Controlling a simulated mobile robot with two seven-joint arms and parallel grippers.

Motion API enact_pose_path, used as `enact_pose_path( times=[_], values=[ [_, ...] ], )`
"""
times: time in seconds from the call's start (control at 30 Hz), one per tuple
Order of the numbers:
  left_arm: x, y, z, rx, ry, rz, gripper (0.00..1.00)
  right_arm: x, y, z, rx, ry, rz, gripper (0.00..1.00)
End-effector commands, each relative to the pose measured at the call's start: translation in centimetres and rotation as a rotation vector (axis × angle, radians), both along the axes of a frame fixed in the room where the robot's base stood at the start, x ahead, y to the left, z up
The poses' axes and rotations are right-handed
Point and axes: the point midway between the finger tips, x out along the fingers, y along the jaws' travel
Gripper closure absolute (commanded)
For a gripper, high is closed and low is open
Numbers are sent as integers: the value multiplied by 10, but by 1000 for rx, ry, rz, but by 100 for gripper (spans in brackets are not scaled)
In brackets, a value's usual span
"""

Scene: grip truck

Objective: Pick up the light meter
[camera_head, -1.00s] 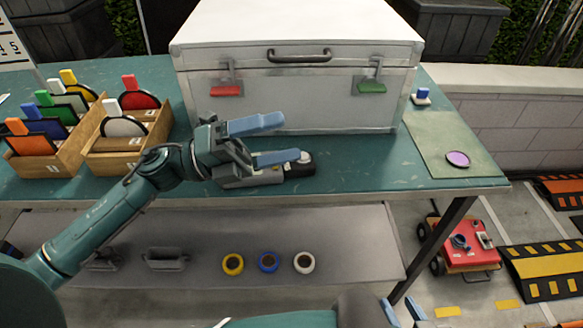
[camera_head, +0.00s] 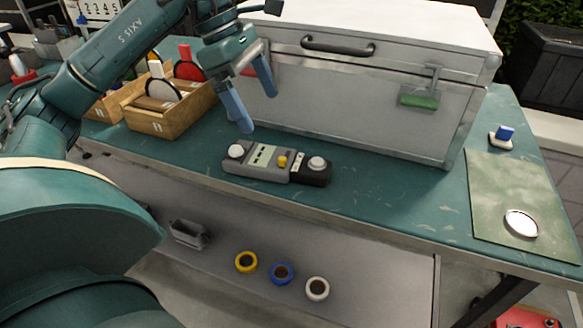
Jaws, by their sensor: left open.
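The light meter shows as part of a low grey handheld device (camera_head: 262,162) lying flat on the green table. It has a white dome at its left end, a pale panel and a yellow knob. My left gripper (camera_head: 257,110) is open and empty, above and slightly behind the device, fingers apart and pointing down. It does not touch the device. My right gripper is not in view.
A large silver case (camera_head: 360,105) stands close behind the device. A wooden box of coloured discs (camera_head: 165,120) is at left. A mat (camera_head: 490,200) with a round disc (camera_head: 521,223) lies at right. Table between device and mat is clear. Several tape rolls sit on the lower shelf.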

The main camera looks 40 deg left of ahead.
Motion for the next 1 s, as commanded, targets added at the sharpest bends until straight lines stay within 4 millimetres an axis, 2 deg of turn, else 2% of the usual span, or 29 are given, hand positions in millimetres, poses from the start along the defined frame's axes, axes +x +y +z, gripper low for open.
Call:
enact_pose_path(
  times=[0.13,0.4,0.73,1.0],
  values=[
    [1,-3,-16,12,1,1,5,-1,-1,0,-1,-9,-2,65],
    [8,-22,-61,10,3,-1,5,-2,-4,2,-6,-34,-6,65],
    [12,-31,-82,7,1,-1,5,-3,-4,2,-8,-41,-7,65],
    [19,-46,-116,6,2,-1,5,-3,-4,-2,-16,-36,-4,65]
  ],
)
